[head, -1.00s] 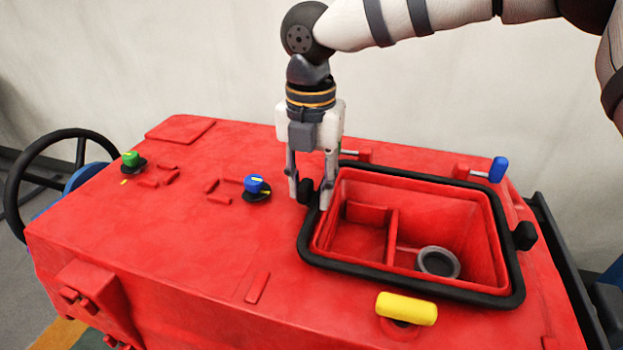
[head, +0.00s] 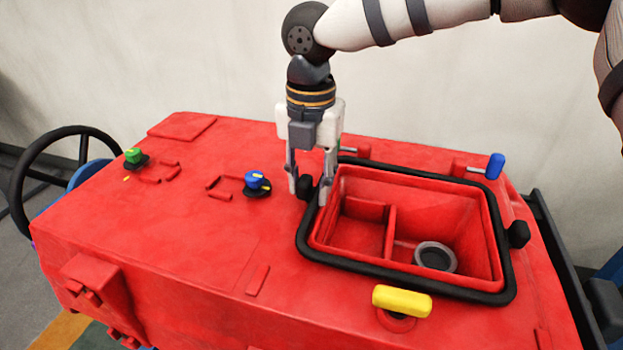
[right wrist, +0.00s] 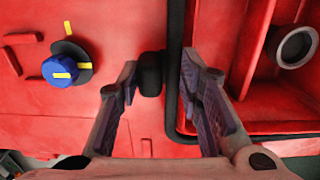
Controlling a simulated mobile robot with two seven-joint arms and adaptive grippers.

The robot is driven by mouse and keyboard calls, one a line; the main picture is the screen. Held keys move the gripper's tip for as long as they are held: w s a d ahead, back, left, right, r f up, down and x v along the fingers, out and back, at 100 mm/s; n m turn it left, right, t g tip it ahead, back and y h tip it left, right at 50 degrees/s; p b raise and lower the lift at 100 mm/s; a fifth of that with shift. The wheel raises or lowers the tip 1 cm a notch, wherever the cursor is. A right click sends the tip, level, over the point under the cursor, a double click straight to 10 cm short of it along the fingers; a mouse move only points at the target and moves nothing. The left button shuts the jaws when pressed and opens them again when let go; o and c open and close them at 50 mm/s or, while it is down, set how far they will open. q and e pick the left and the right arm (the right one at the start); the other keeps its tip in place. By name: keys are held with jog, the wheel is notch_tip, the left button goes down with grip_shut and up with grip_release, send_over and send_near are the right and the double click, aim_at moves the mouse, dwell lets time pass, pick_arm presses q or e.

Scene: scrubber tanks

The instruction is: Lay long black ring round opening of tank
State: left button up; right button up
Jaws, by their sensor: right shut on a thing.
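The long black ring (head: 400,272) surrounds the raised rim of the rectangular opening (head: 380,215) in the red tank (head: 215,240). It looks flat and low on the tank top; I cannot tell whether it touches all along. It has a black tab at its left end and another (head: 519,234) at its right end. My right gripper (head: 310,195) points down at the left end, shut on the ring there. The right wrist view shows the left tab (right wrist: 151,75) and ring side (right wrist: 174,75) between the fingers (right wrist: 158,85). My left gripper is not in view.
A blue knob (head: 257,184) and a green knob (head: 135,157) stand left of the opening. A yellow handle (head: 402,301) is in front, a blue-tipped lever (head: 495,166) behind right. A grey round port (head: 435,257) lies inside the opening. A black handwheel (head: 20,185) stands at far left.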

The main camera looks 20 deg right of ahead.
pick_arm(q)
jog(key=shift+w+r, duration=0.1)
pick_arm(e)
jog(key=shift+s+f+g, duration=0.15)
jog(key=shift+s+f, duration=0.05)
jog(key=shift+f, duration=0.45)
jog(key=shift+s+f+g, duration=0.15)
jog(key=shift+s+f, duration=0.05)
jog(key=shift+f, duration=0.45)
jog(key=o, duration=1.3)
jog(key=shift+a+f, duration=0.1)
jog(key=shift+c, duration=0.2)
jog(key=shift+w+p, duration=0.3)
jog(key=shift+r, duration=0.4)
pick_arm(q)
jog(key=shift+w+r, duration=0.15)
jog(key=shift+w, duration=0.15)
pick_arm(e)
jog(key=shift+r, duration=0.15)
jog(key=shift+r, duration=0.1)
jog(key=o, duration=0.6)
jog(key=shift+c, duration=0.2)
